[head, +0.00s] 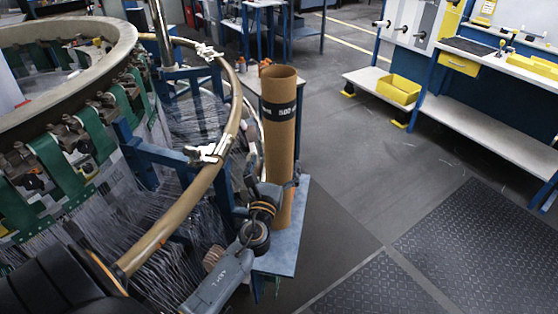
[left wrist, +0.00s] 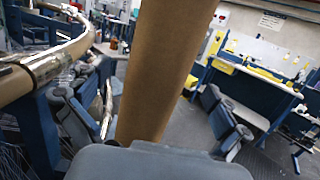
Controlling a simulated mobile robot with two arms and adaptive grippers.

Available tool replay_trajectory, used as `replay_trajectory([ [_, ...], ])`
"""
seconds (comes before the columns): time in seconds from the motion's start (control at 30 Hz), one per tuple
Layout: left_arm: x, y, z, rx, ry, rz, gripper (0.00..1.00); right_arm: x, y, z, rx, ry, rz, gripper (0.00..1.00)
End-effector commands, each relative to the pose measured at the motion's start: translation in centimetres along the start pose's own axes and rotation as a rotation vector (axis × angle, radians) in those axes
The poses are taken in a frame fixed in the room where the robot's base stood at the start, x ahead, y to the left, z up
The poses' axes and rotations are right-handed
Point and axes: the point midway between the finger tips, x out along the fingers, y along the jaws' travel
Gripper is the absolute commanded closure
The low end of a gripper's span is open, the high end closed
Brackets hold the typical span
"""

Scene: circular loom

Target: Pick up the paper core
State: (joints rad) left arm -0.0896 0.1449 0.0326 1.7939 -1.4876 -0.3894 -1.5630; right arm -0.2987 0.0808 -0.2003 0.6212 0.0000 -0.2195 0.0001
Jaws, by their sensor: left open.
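The paper core (head: 278,138) is a tall brown cardboard tube with a black printed band near its top. It stands upright on a small blue-framed stand (head: 281,262) beside the loom. My left gripper (head: 272,192) is at the lower part of the core, on its near side. In the left wrist view the core (left wrist: 165,65) rises between the two spread fingers of the gripper (left wrist: 160,115), one on each side. The gripper is open; I cannot tell whether a finger touches the core. My right gripper is not in view.
The circular loom with its tan ring (head: 190,200) and taut threads stands close at the left, beside my arm. A workbench (head: 500,67) and a yellow bin (head: 398,90) stand at the back right. The floor (head: 350,165) right of the core is clear.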

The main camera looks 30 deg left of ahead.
Motion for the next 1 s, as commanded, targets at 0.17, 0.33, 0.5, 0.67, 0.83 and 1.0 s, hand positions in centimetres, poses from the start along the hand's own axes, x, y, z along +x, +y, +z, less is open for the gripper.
replay_trajectory([
  [0.17,1.7,0.0,0.3,0.000,-0.002,0.001,0.00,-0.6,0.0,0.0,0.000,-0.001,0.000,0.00],
  [0.33,4.2,-0.1,0.3,0.001,-0.001,0.000,0.00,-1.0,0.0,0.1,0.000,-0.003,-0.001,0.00],
  [0.5,5.4,0.0,0.2,0.000,0.000,0.001,0.00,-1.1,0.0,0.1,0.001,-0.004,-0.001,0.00],
  [0.67,5.4,0.0,0.1,-0.001,0.000,0.000,0.00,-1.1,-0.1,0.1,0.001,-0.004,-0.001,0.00],
  [0.83,5.4,0.0,0.1,-0.001,0.000,0.000,0.27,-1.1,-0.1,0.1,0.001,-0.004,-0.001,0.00],
  [1.0,5.4,-0.1,0.1,-0.001,0.000,0.000,0.61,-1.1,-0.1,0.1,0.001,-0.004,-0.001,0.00],
])
